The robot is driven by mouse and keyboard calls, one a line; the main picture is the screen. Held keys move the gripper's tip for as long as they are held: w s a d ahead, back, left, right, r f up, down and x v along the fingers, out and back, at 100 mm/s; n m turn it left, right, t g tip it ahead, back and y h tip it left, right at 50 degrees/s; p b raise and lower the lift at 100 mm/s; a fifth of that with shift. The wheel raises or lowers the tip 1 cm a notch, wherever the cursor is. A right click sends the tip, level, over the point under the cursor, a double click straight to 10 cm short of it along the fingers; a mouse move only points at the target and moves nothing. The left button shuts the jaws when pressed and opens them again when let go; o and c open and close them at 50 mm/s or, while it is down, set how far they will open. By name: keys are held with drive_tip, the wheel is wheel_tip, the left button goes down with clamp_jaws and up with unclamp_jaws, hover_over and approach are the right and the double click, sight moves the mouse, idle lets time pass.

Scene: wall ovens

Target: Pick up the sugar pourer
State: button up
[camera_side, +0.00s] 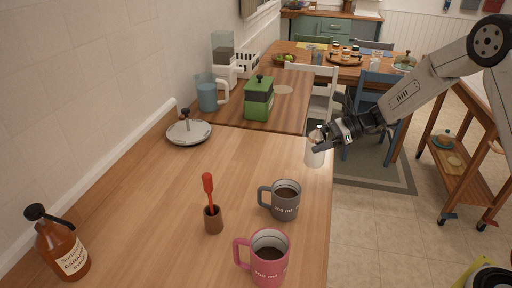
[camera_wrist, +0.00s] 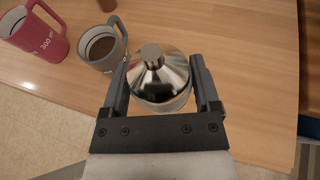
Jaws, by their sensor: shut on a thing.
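The sugar pourer (camera_side: 315,150) is a small clear body with a shiny metal cone top. It is at the right edge of the wooden counter in the side view. In the wrist view the sugar pourer (camera_wrist: 160,80) sits between both fingers, seen from its spout end. My gripper (camera_side: 325,142) comes from the right and is shut on it; the two dark fingers also show in the wrist view (camera_wrist: 162,88). I cannot tell whether its base touches the counter.
A grey mug (camera_side: 284,205) and a pink mug (camera_side: 268,262) of dark drink stand nearby. A brown holder with a red-handled tool (camera_side: 212,218), a syrup bottle (camera_side: 62,245), a round metal lid (camera_side: 189,133) and a green canister (camera_side: 258,100) are farther off. The middle counter (camera_side: 160,190) is clear.

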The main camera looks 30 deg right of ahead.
drive_tip(key=s+r, duration=0.5)
drive_tip(key=s, duration=0.5)
drive_tip(key=shift+s+r, duration=0.15)
drive_tip(key=shift+r, duration=0.15)
drive_tip(key=a+m+g+y, duration=0.1)
drive_tip(key=a+m, duration=0.1)
drive_tip(key=a, duration=0.3)
drive_tip(key=w+a+f+m+g+y, duration=0.1)
drive_tip(key=a+m, duration=0.1)
drive_tip(key=a, duration=0.2)
drive_tip(key=w+a+f+m+g, duration=0.1)
drive_tip(key=a+m, duration=0.1)
drive_tip(key=a, duration=0.3)
drive_tip(key=shift+w+a+y, duration=0.1)
drive_tip(key=shift+a+y, duration=0.25)
drive_tip(key=shift+y, duration=0.05)
drive_tip(key=shift+m, duration=0.3)
